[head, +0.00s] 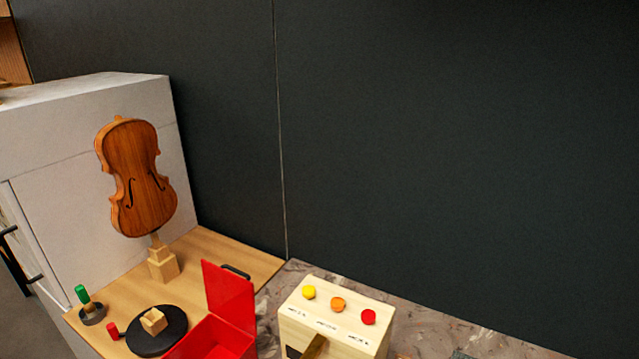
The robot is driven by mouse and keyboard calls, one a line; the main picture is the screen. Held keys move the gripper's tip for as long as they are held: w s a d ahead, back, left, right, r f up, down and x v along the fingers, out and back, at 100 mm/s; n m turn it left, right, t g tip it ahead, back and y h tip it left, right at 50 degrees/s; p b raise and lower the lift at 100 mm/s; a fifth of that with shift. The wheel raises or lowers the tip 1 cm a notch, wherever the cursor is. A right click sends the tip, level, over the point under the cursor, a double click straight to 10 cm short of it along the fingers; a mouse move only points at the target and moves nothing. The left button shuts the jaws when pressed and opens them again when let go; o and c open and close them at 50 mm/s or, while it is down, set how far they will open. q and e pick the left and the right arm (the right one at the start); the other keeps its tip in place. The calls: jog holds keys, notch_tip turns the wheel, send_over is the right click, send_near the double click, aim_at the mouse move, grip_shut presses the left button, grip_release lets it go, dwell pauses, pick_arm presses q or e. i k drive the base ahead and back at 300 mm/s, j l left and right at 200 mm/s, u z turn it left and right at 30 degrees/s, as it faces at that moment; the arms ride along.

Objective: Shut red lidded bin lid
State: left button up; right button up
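The red lidded bin (215,343) stands at the bottom of the head view, partly cut off by the lower edge. Its red lid (229,294) is raised, standing near upright at the bin's back right side. A dark handle (236,271) shows at the lid's top edge. The bin's red inside is visible from above. Neither of my grippers is in view.
A violin body (136,178) stands on a wooden block stand (162,263) behind the bin. A black round plate (157,333) with a wooden block is left of the bin. A pale box (337,322) with yellow, orange and red buttons stands to the right. A dark wall rises behind.

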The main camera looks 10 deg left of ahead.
aim_at(230, 297)
jog(key=j+u, duration=0.2)
jog(key=u, duration=0.2)
jog(key=k+j+u, duration=0.1)
jog(key=u, duration=0.25)
jog(key=i+j+u, duration=0.1)
jog(key=j, duration=0.35)
jog(key=i+j, duration=0.1)
jog(key=j, duration=0.35)
jog(key=k+u, duration=0.05)
